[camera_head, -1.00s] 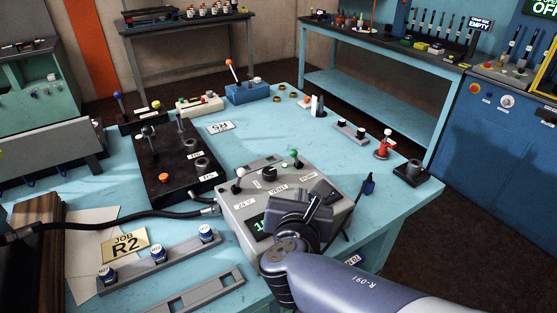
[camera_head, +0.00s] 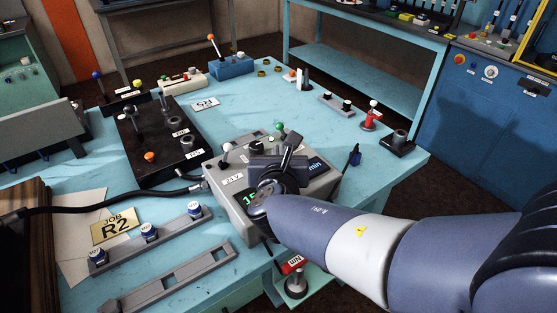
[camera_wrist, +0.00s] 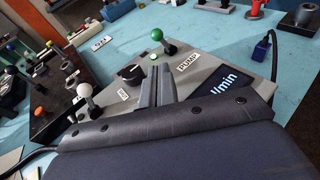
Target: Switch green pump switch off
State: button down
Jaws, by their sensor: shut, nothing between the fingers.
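The grey control box (camera_head: 232,190) stands on the blue bench. Its green ball-topped pump switch (camera_head: 279,127) is at the box's far side, partly hidden by my gripper in the head view. In the wrist view the green switch (camera_wrist: 156,35) stands beside the PUMP label (camera_wrist: 187,61), its lever leaning left. My gripper (camera_head: 291,138) is over the box. In the wrist view my gripper (camera_wrist: 157,70) has its fingers together and empty, pointing toward the switch from the near side. A gap shows between them in the picture; contact is not visible.
A white-knobbed switch (camera_wrist: 84,91) and a black dial (camera_wrist: 131,74) sit left of the fingers on the same box. A black hose (camera_head: 110,203) joins the box at left. A blue plug (camera_head: 355,155) stands at right. Bench beyond the box is mostly clear.

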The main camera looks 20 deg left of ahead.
aim_at(283, 127)
jog(key=x, duration=0.5)
jog(key=r+p+x, duration=0.1)
jog(key=x, duration=0.1)
jog(key=shift+w+a, duration=0.1)
jog(key=shift+w, duration=0.3)
jog(key=shift+w+r, duration=0.1)
jog(key=shift+r, duration=0.05)
jog(key=shift+w+d+r+m+g+p, duration=0.3)
jog(key=shift+w+d+m+g+p, duration=0.15)
jog(key=shift+m+g+p, duration=0.4)
jog(key=shift+w+d+r+m+g+y+p, duration=0.35)
jog(key=shift+m+g+y+p, duration=0.25)
jog(key=shift+p, duration=0.35)
jog(key=shift+w+d+g+p, duration=0.25)
jog(key=shift+g+p, duration=0.2)
jog(key=shift+p, duration=0.35)
jog(key=shift+w+d+m+g+y+p, duration=0.35)
jog(key=shift+m+g+p, duration=0.2)
jog(key=shift+p, duration=0.4)
jog(key=shift+w+d+m+g+y+p, duration=0.3)
jog(key=shift+w+m+g+y+p, duration=0.2)
jog(key=shift+p, duration=1.15)
dwell(1.5)
